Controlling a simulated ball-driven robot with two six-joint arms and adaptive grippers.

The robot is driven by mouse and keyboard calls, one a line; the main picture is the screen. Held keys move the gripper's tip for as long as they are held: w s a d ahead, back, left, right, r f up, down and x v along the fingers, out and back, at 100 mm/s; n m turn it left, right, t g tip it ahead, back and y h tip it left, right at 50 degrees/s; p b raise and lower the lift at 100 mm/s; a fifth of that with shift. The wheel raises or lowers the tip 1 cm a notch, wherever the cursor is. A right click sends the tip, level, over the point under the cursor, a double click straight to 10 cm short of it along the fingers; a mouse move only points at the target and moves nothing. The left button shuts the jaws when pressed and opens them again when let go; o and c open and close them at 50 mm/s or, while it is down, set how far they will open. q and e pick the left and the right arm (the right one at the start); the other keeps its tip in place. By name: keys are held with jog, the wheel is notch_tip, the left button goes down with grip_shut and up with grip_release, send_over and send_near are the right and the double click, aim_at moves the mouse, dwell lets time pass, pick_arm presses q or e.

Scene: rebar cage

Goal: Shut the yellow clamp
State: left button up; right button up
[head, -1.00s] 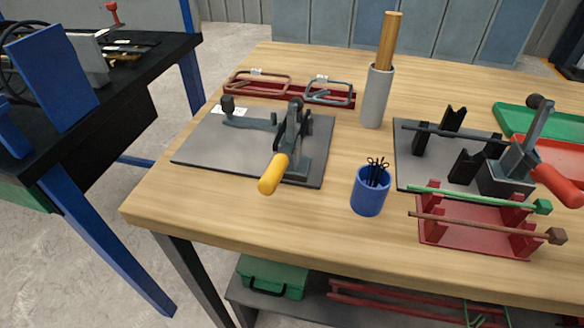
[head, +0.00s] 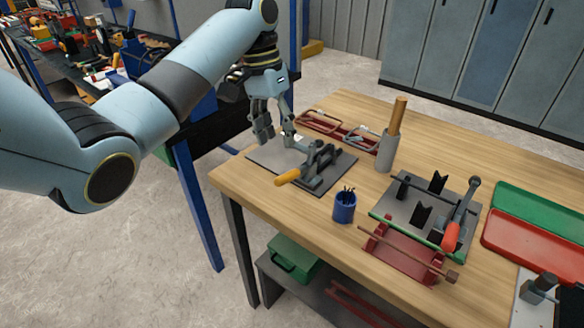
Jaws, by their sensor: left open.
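The yellow clamp is a dark toggle clamp (head: 319,163) with a yellow handle (head: 288,178), fixed on a grey plate (head: 262,158) at the table's left end. Its handle reaches out low toward the near left, over the plate's edge. My left gripper (head: 277,138) hangs fingers down over the far left part of the plate, behind and left of the handle. It is open, empty and apart from the handle. It hides part of the plate and of the clamp's bar. My right gripper is not in view.
A blue cup (head: 344,207) with black ties stands right of the clamp. A grey tube (head: 387,151) holds a wooden rod behind it. A red rack (head: 403,256) and a red-handled clamp (head: 462,216) stand further right. The table's front left edge is clear.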

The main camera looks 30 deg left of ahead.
aim_at(286, 174)
pick_arm(q)
jog(key=f, duration=0.3)
jog(key=d+f, duration=0.1)
jog(key=f, duration=0.6)
jog(key=shift+w+d+f, duration=0.1)
jog(key=shift+w+d, duration=0.15)
jog(key=shift+d, duration=0.15)
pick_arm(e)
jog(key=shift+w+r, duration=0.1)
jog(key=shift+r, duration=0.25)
pick_arm(q)
jog(key=c, duration=0.6)
grip_shut()
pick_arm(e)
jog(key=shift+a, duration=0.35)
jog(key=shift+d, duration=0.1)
